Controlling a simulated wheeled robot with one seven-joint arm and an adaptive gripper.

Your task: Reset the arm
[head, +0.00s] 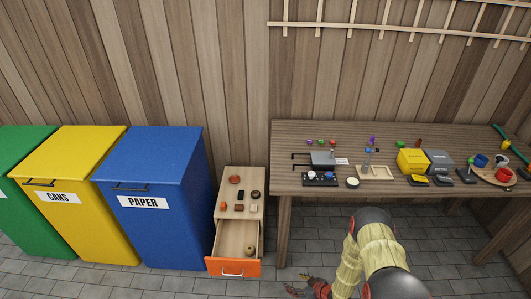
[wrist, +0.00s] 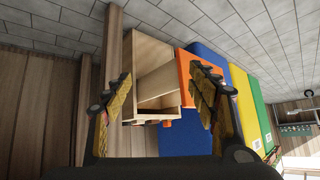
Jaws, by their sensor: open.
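My gripper (head: 308,289) is low in the head view, in front of the small wooden cabinet (head: 227,185) and to the right of its open drawer. In the wrist view my gripper (wrist: 165,95) is open, with its two yellow-padded fingers spread wide and nothing between them. My arm reaches in from the bottom right of the head view.
Green (head: 25,190), yellow (head: 80,190) and blue (head: 155,195) bins stand left of the cabinet. The workbench (head: 310,182) at right carries yellow (head: 411,160) and grey (head: 438,160) boxes and several small items. Small items sit on the cabinet top.

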